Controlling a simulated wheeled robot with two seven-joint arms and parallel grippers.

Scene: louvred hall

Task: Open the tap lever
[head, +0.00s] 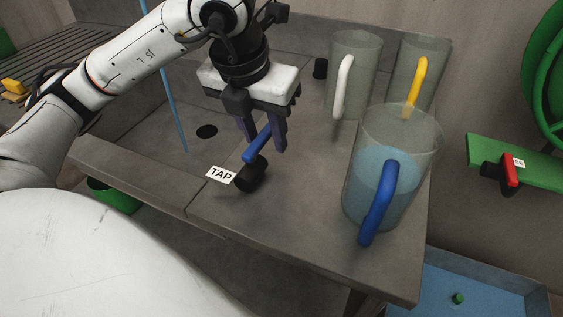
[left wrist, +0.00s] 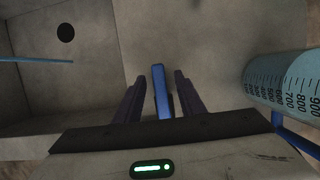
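The tap lever (head: 257,144) is a blue bar on a black knob-like body (head: 251,175), beside a white label reading TAP (head: 221,175) on the grey counter. My left gripper (head: 265,143) points down over it with its two dark fingers apart. In the left wrist view the blue lever (left wrist: 161,92) lies between the fingers of the left gripper (left wrist: 160,88), with a gap on its left and a narrower one on its right. I cannot tell whether a finger touches it. My right gripper is not in view.
A blue-handled jug (head: 375,196) holding bluish liquid stands close right of the tap. Jugs with white (head: 342,88) and yellow (head: 418,80) handles stand behind. A thin blue rod (head: 172,95) rises from the basin (head: 150,115) at left. A red-handled valve (head: 511,170) is at far right.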

